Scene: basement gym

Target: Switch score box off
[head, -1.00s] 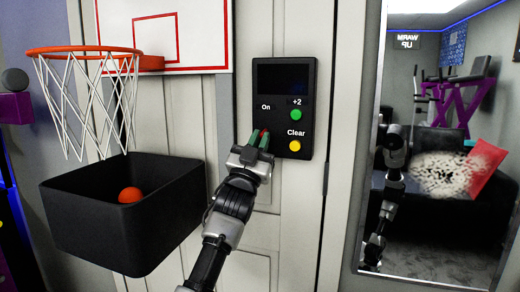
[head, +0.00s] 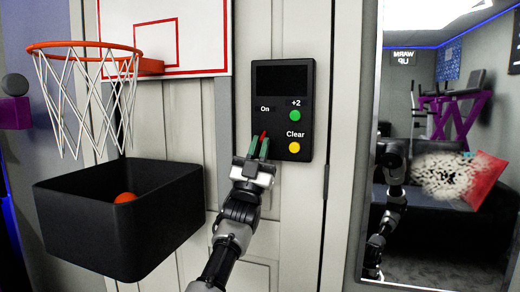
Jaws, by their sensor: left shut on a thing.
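The black score box (head: 283,80) hangs on the light panelled door, its display dark. It carries an "On" label, a green "+2" button (head: 294,115) and a yellow "Clear" button (head: 294,147). My left gripper (head: 259,147) is at the box's lower left, below the "On" label. Its green-padded fingers are shut on a small red switch (head: 263,135), whose tip shows between them. The fingers hide the rest of the switch. My right gripper is not in view.
A basketball hoop (head: 85,47) with a net and white backboard is at the left, above a black bin (head: 105,225) holding an orange ball (head: 125,197). A tall mirror (head: 440,235) stands at the right, reflecting my arm and gym equipment.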

